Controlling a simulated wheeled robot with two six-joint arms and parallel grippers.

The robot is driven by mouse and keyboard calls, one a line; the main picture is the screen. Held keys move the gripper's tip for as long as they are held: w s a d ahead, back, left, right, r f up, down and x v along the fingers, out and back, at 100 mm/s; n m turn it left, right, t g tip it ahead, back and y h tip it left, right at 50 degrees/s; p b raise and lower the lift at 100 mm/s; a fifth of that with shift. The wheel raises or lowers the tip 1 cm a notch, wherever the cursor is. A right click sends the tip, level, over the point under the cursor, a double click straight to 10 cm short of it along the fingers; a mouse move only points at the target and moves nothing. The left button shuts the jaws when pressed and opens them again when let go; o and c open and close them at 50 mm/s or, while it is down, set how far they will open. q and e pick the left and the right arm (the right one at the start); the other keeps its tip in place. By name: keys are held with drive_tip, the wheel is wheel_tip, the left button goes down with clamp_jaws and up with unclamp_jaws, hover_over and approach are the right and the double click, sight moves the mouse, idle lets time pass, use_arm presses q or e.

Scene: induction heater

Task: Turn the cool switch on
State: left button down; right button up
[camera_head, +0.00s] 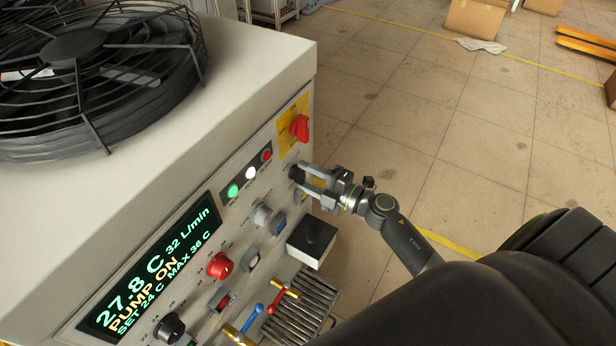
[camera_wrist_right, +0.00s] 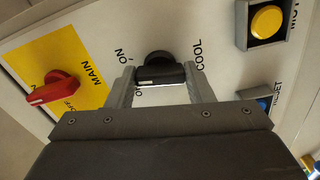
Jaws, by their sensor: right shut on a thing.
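The cool switch (camera_wrist_right: 158,66) is a black rotary knob beside the COOL label in the right wrist view. An ON label shows at its upper left, and another label is partly hidden by my finger. My right gripper (camera_wrist_right: 160,88) has its two fingers on either side of the knob's bar and is shut on it. In the head view the right gripper (camera_head: 304,176) reaches the panel from the right; its fingers largely hide the knob there. My left gripper is not in view.
The red main switch (camera_head: 300,127) on its yellow plate sits just above. Indicator lamps (camera_head: 250,172) and a display (camera_head: 150,268) reading 27.8 C and PUMP ON lie left. Open floor lies right.

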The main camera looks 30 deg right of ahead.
idle(0.3)
drive_tip(key=o, duration=1)
drive_tip(key=shift+s+d+f, duration=0.15)
drive_tip(key=shift+s+d, duration=0.15)
drive_tip(key=shift+s, duration=0.2)
drive_tip(key=b+v, duration=0.5)
drive_tip(key=v, duration=1.1)
drive_tip(key=shift+s+d, duration=0.1)
drive_tip(key=shift+c, duration=0.4)
